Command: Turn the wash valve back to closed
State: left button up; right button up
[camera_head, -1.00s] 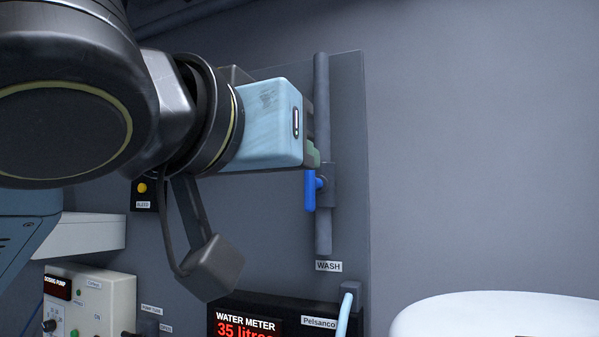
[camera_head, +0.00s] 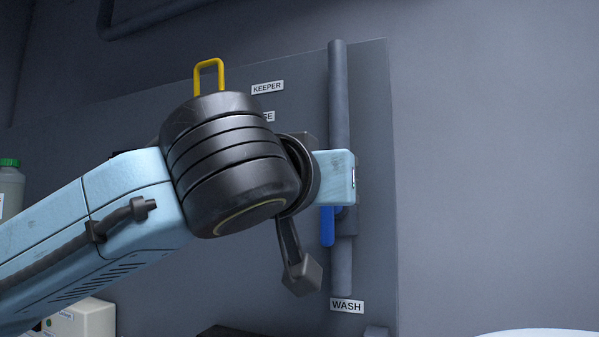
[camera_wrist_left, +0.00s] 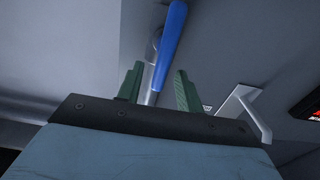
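The wash valve's blue lever (camera_head: 327,228) points straight down beside the grey vertical pipe (camera_head: 340,100), above the WASH label (camera_head: 346,306). Its upper end is hidden behind the light blue hand of my left arm. In the left wrist view the blue lever (camera_wrist_left: 172,38) stretches from the top edge down toward the gap between the fingers. My left gripper (camera_wrist_left: 158,80) has its two green fingers apart, one on each side of the lever's line. Whether either finger touches the lever cannot be told. In the head view its fingers are hidden. My right gripper is not in view.
A yellow loop (camera_head: 209,75) and a KEEPER label (camera_head: 267,87) are on or near the panel (camera_head: 371,130) behind my arm. A green-capped bottle (camera_head: 10,185) stands far left. A white rounded edge (camera_head: 540,333) shows at bottom right. The wall right of the panel is bare.

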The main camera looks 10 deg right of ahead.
pick_arm(q)
jog(key=shift+p+x, duration=0.3)
jog(key=shift+x, duration=0.9)
jog(key=shift+c, duration=0.8)
grip_shut()
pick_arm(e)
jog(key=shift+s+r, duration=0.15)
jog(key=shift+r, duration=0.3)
